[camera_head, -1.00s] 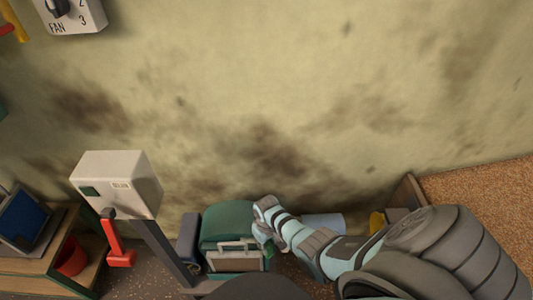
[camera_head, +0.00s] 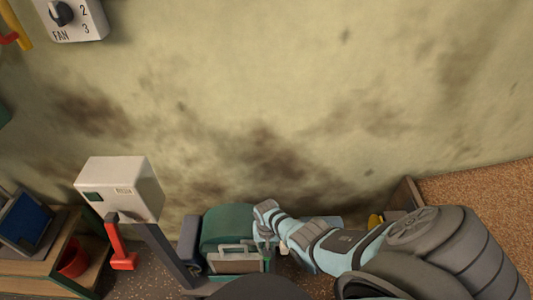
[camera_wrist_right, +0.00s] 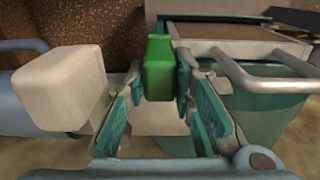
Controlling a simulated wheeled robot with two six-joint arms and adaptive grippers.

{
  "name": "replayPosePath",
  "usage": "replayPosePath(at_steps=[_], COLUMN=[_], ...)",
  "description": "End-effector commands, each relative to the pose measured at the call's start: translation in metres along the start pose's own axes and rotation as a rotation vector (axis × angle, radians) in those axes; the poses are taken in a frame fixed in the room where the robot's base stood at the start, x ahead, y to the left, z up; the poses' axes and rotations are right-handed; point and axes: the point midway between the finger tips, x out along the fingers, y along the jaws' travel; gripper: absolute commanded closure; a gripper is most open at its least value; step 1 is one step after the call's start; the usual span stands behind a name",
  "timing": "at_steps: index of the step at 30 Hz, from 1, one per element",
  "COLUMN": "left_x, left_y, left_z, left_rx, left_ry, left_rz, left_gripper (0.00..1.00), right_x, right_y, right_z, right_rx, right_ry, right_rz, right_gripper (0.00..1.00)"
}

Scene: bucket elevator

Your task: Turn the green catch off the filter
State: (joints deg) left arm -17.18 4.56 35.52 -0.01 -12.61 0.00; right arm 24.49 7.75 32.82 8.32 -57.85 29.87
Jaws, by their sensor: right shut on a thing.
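The green catch (camera_wrist_right: 158,68) stands upright between the fingers of my right gripper (camera_wrist_right: 159,85) in the right wrist view. The gripper is shut on it. In the head view my right gripper (camera_head: 267,246) is at the right edge of the green housing (camera_head: 227,224) and hides the catch. What looks like the filter, a grey-framed panel (camera_head: 234,250) with a handle, is at the housing's front. It also shows right of the catch in the wrist view, with its grey frame (camera_wrist_right: 208,50) and bar handle (camera_wrist_right: 275,83). My left gripper is out of view.
A pale block (camera_wrist_right: 62,88) is close left of my right gripper. In the head view a white box (camera_head: 120,187) on a dark post with a red lever (camera_head: 120,246) is left of the housing. The stained wall (camera_head: 290,100) is behind. A red bucket (camera_head: 73,259) is at lower left.

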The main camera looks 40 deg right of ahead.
Motion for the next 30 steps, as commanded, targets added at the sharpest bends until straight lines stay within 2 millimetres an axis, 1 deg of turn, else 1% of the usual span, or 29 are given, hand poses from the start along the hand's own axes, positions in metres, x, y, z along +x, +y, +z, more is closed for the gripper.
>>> replayPosePath(at_steps=[13, 14, 15, 17, 30], left_x=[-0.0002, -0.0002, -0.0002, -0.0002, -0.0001], left_y=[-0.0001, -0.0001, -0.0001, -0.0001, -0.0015], left_z=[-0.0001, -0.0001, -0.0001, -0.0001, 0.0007], left_rx=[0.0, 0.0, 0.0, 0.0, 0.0], left_ry=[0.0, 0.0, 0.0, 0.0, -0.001], left_rz=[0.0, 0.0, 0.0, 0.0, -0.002], left_gripper=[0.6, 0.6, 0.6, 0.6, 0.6], right_x=[-0.001, -0.001, -0.0009, -0.0008, -0.0001], right_y=[-0.0014, -0.0014, -0.0014, -0.0011, 0.0004], right_z=[-0.0019, -0.0019, -0.0018, -0.0015, -0.0003], right_rx=[0.011, 0.011, 0.011, 0.011, 0.011], right_ry=[0.005, 0.005, 0.005, 0.004, 0.001], right_rz=[-0.004, -0.004, -0.004, -0.003, 0.0], right_gripper=[1.0, 0.72, 0.66, 0.57, 0.57])
